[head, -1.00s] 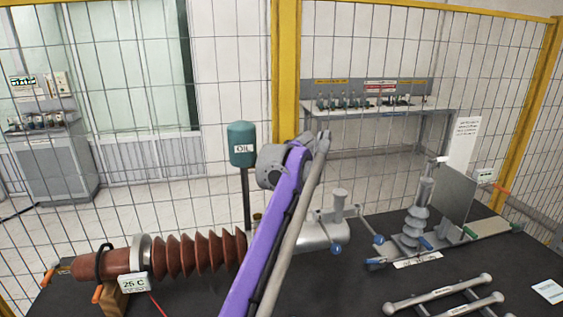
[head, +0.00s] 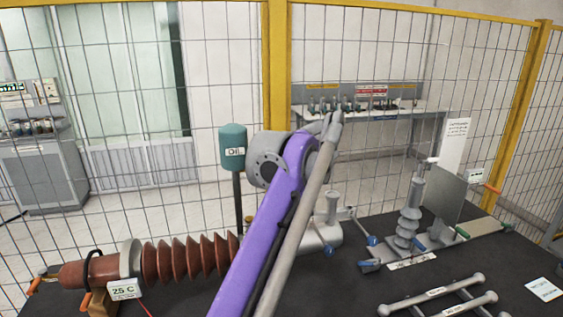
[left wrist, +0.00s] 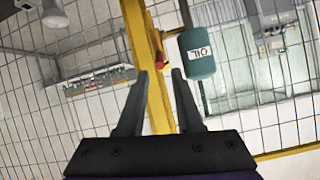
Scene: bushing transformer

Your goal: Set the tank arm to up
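The grey tank (head: 326,234) stands on the dark table behind my purple arm, partly hidden by it. A thin lever ending in a blue knob (head: 372,240) reaches out on its right side, and a second blue knob (head: 328,250) hangs at its front. I cannot tell for certain which lever is the tank arm. In the left wrist view my left gripper (left wrist: 158,72) is open, with nothing between its fingers. It points toward the yellow post and the teal OIL canister (left wrist: 197,52), which appears upside down there. My right gripper is in neither view.
A brown ribbed bushing (head: 185,260) with a "25 C" sign lies at left. A grey insulator stand (head: 408,215) stands at right, with a ladder-like rod frame (head: 440,297) in front. A wire fence with yellow posts (head: 277,65) closes the back.

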